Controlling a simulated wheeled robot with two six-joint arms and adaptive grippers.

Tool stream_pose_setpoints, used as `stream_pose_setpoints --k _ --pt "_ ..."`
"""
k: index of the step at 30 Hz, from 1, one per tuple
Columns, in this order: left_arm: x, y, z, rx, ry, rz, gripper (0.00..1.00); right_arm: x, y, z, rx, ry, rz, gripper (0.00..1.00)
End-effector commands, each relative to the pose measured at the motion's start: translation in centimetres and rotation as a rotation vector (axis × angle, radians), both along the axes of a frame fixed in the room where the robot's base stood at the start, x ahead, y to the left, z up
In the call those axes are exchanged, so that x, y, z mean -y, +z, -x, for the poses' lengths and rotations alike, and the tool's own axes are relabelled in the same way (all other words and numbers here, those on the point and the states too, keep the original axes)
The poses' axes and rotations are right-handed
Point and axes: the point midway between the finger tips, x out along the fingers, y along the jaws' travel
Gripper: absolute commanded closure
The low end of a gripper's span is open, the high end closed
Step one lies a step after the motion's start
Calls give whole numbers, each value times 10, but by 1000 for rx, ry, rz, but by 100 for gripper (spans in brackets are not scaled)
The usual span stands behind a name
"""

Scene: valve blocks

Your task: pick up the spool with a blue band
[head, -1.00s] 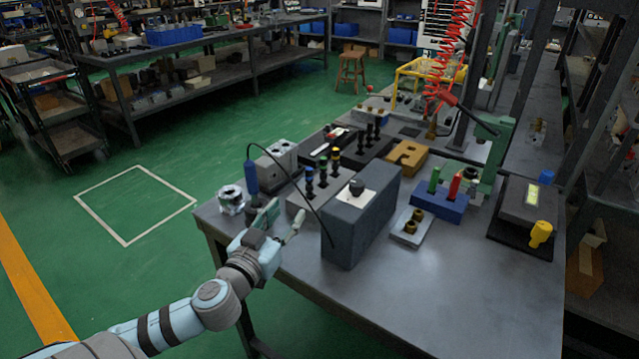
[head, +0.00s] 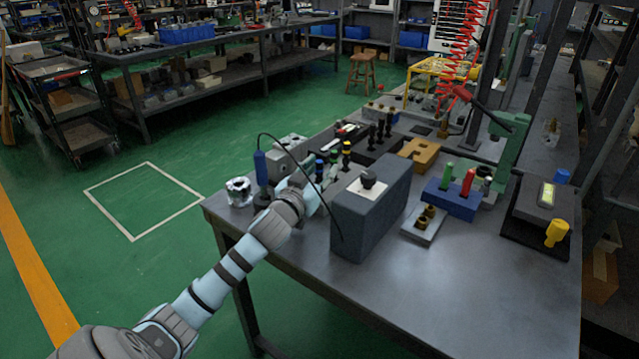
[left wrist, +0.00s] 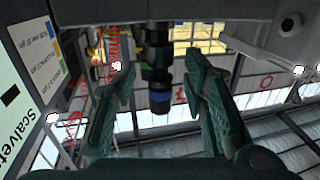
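Three black spools with coloured bands stand in a row on a grey block beyond the dark box. The spool with a blue band (head: 319,166) is nearest my arm; the green-banded (head: 334,156) and yellow-banded (head: 346,147) spools are behind it. My left gripper (head: 322,178) is at the blue-banded spool, partly hidden by my wrist and the box. In the left wrist view, the left gripper (left wrist: 162,88) is open, with a finger on each side of the blue-banded spool (left wrist: 160,97) and visible gaps. My right gripper is not in view.
A dark box (head: 370,215) with a black knob and a cable stands close right of my left arm. A blue-handled tool (head: 261,168) and a shiny metal part (head: 239,191) are left of it. The table's front right is clear.

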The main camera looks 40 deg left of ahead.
Motion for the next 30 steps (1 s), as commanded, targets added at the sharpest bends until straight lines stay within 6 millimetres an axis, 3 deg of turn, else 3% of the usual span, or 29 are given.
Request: stream_pose_setpoints --k 2,9,20,23,26,30 --pt "0 0 0 0 0 0 64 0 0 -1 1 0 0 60" --pt "0 0 0 0 0 0 100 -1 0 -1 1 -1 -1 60" --pt "1 3 0 1 -1 0 100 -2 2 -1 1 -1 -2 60" --pt "1 17 0 3 -1 0 100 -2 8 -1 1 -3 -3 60" --pt "0 45 0 4 -1 -1 100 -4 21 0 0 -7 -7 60" --pt "0 100 0 7 -1 -3 100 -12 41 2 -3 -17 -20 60"
